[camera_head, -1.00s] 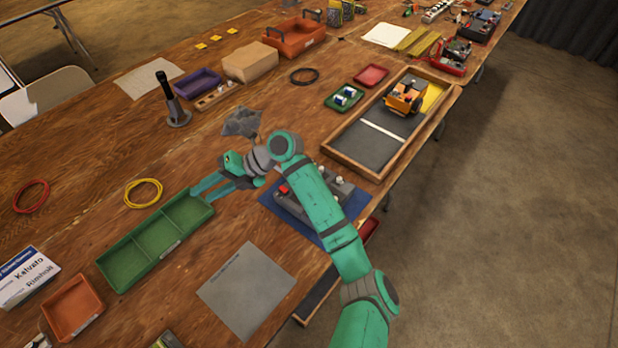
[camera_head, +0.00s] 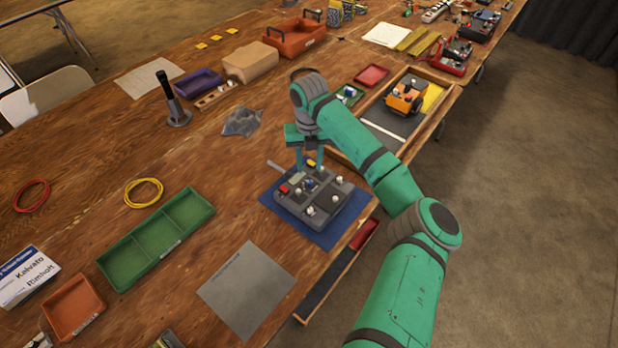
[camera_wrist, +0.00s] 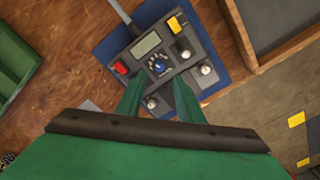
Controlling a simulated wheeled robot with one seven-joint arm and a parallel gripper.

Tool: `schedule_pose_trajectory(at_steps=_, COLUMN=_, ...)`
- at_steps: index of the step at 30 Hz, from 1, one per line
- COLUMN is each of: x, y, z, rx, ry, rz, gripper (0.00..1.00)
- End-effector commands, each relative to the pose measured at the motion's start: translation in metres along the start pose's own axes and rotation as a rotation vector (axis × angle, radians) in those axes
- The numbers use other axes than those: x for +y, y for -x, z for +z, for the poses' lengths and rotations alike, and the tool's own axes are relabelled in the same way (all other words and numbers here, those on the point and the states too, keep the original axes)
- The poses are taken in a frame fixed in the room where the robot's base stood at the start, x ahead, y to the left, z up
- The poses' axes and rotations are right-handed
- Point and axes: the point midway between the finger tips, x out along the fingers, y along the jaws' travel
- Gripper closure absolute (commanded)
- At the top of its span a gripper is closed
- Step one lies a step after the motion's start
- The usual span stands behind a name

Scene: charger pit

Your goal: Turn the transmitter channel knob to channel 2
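The grey transmitter (camera_head: 331,205) lies on a blue mat (camera_head: 282,213) at the table's front edge. Its blue channel knob (camera_wrist: 159,63) sits near the middle of the panel in the wrist view, beside a small display (camera_wrist: 146,44); the knob's setting is too small to read. The knob also shows in the head view (camera_head: 308,183). My gripper (camera_head: 309,167) points down over the transmitter's far side. In the wrist view its two fingers (camera_wrist: 159,82) are apart, with the knob just beyond the gap between the tips. Nothing is held. I cannot tell the height above the panel.
The panel also carries a red switch (camera_wrist: 121,67), a yellow switch (camera_wrist: 177,23) and silver-topped sticks (camera_wrist: 206,69) close to the fingers. A wooden-framed tray (camera_head: 440,118) with an orange vehicle (camera_head: 405,97) stands to the right. A green divided tray (camera_head: 157,238) is at left.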

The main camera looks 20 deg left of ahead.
Motion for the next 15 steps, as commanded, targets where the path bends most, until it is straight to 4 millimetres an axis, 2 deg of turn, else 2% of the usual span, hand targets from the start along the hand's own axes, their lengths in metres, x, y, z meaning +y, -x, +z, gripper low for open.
schedule_pose_trajectory(at_steps=1, x=0.001, y=-0.011, z=-0.001, rx=0.003, ry=-0.001, rz=0.002, gripper=0.66)
schedule_pose_trajectory(at_steps=7, x=0.001, y=-0.045, z=-0.001, rx=0.001, ry=0.000, rz=0.003, gripper=0.66)
schedule_pose_trajectory(at_steps=15, x=0.001, y=-0.071, z=0.000, rx=0.000, ry=0.001, rz=0.003, gripper=0.66)
